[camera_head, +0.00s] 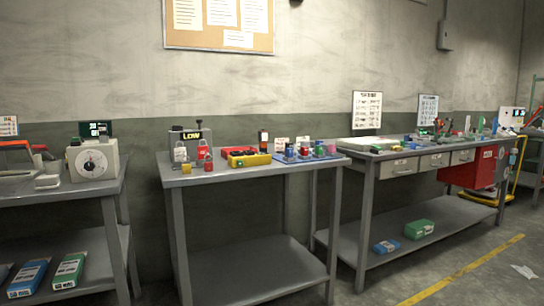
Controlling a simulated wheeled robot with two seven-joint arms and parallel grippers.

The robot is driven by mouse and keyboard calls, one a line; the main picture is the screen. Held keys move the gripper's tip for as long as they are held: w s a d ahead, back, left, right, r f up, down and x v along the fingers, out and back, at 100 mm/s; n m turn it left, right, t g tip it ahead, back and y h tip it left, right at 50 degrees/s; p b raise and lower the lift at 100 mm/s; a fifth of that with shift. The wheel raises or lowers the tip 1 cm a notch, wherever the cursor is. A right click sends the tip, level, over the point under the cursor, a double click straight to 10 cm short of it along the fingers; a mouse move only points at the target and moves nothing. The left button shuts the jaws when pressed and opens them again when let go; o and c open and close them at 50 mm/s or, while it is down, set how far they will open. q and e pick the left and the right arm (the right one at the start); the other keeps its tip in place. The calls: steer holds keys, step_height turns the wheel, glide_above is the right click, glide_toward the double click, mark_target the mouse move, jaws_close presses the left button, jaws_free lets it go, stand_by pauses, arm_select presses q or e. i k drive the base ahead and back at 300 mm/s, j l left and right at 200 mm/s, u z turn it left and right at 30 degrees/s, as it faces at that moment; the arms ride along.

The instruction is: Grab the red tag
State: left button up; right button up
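A small red tag-like piece (203,149) shows at the right side of a dark stand marked LOW (190,135), on the middle grey table (225,178). A red padlock-like item (208,164) sits just below it; I cannot tell if they touch. A white tag-like piece (180,153) is on the stand's left side. The items are too small to tell for certain which one is the red tag. Neither of my grippers is in view.
A left bench (75,190) holds a dial device (93,161). A long right bench (405,155) has a red cabinet (480,168) beneath.

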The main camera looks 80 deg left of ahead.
mark_target(202, 151)
steer(key=u, duration=2.9)
